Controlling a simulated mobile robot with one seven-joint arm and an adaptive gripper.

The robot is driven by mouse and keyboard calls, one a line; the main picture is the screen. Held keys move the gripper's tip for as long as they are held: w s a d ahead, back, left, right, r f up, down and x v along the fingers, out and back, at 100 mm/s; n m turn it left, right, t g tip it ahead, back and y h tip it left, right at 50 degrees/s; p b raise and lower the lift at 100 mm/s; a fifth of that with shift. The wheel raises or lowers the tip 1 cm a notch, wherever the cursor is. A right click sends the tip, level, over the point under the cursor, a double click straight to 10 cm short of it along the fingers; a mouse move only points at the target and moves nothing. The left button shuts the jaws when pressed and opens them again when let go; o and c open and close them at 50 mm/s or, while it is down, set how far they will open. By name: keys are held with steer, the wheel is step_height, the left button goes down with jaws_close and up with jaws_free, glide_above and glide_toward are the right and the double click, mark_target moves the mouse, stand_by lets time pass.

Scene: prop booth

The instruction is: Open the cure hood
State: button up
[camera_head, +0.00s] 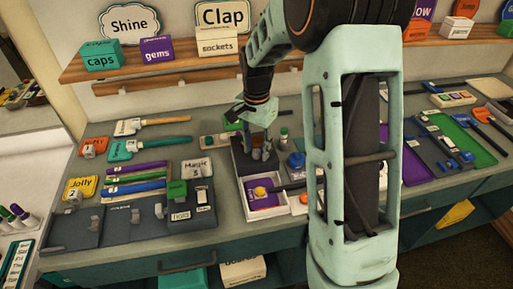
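A white-edged box (241,192) stands near the middle of the counter, with a dark upper part and a purple pad (268,202) at its front. It may be the cure hood, but no label shows this. A round yellow piece (260,191) sits on the pad. My gripper (262,156) points down at the back of the box, over its dark part. Its fingers are small and dark against the dark surface, so I cannot tell their opening or whether they touch the box.
Dark panels with small blocks (176,190) and colored strips lie left of the box. A small bottle (284,135) and a blue piece (296,160) stand close on its right. A shelf (170,66) with signs runs behind.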

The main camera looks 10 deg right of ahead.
step_height(320, 180, up, 12)
stand_by(0.4)
steer(key=shift+f, duration=0.1)
